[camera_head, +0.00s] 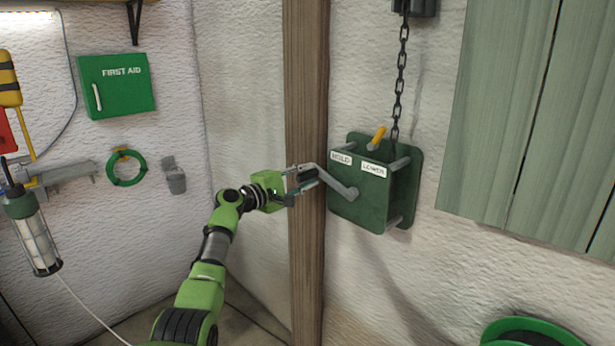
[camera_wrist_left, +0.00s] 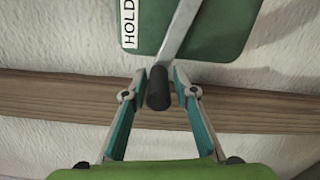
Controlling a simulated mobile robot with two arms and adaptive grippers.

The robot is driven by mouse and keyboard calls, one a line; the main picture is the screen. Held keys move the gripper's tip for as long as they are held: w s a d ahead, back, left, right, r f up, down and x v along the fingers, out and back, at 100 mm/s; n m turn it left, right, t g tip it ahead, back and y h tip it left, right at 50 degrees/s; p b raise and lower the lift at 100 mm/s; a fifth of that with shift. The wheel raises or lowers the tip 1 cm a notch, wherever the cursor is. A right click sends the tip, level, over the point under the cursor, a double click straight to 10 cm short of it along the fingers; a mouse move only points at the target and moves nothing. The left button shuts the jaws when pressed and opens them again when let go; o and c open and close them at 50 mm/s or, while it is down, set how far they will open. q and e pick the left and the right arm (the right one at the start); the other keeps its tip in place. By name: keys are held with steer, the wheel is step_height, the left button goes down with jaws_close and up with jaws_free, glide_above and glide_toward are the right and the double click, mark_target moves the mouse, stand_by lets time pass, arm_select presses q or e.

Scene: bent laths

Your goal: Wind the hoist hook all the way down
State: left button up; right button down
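The green winch box (camera_head: 356,209) is fixed to the wall, with labels "HOLD" (camera_head: 341,158) and "LOWER" (camera_head: 373,170). An orange lever (camera_head: 377,137) sticks up at its top, by the HOLD label. A chain (camera_head: 399,85) runs up from the winch to a dark block (camera_head: 413,7) at the picture's top. The hook is not visible. The grey crank (camera_head: 336,181) ends in a black grip (camera_head: 307,176). My left gripper (camera_head: 303,177) is open, its fingers on either side of the black grip (camera_wrist_left: 158,88). My right gripper is out of view.
A wooden post (camera_head: 307,80) stands behind my left gripper. Grey-green boards (camera_head: 500,120) are at the right, a green reel (camera_head: 530,331) below them. A first aid box (camera_head: 117,86), green ring (camera_head: 126,168) and work lamp (camera_head: 36,240) are at the left.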

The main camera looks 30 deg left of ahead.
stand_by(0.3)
arm_select(q)
steer(key=shift+s+a, duration=0.1)
steer(key=shift+s, duration=0.05)
steer(key=v, duration=1.1)
steer(key=shift+s, duration=0.4)
